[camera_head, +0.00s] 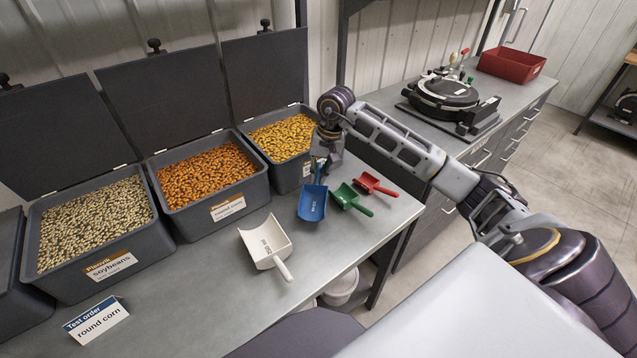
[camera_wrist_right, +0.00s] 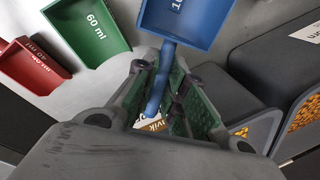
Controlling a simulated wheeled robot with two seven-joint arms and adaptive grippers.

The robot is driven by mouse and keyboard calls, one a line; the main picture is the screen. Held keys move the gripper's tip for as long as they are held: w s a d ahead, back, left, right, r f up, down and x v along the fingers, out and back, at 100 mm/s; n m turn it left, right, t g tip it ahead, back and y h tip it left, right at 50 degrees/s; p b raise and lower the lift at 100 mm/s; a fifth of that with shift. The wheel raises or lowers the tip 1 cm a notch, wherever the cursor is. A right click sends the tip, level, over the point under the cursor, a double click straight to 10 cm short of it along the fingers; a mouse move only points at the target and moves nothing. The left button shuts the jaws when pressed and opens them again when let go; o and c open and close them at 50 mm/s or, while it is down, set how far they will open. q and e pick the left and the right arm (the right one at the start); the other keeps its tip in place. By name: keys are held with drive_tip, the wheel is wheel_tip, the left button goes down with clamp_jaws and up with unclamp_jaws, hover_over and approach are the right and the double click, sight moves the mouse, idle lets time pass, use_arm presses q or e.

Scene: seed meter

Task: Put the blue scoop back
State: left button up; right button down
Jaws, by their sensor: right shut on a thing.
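The blue scoop (camera_head: 312,205) is at the back part of the bench, beside the green scoop, with its bowl toward the front. My right gripper (camera_head: 320,168) is above its handle end and shut on the handle. In the right wrist view the blue scoop (camera_wrist_right: 190,18) has its handle between the two finger pads of the right gripper (camera_wrist_right: 162,85). I cannot tell whether the bowl touches the bench. My left gripper is not in view.
A green scoop (camera_head: 347,197) and a red scoop (camera_head: 374,184) lie to the right. A white scoop (camera_head: 265,243) lies in front. Open-lidded bins (camera_head: 226,207) of seed line the left and back. A label card (camera_head: 97,320) stands front left. The bench front is clear.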

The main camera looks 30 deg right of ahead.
sight(318, 182)
idle(0.3)
drive_tip(key=shift+f, duration=1.9)
drive_tip(key=shift+f, duration=0.1)
drive_tip(key=c, duration=1.8)
unclamp_jaws()
drive_tip(key=shift+o, duration=0.2)
wheel_tip(318, 182, up, 12)
drive_tip(key=s+d, duration=0.1)
drive_tip(key=d, duration=0.1)
drive_tip(key=shift+s, duration=0.2)
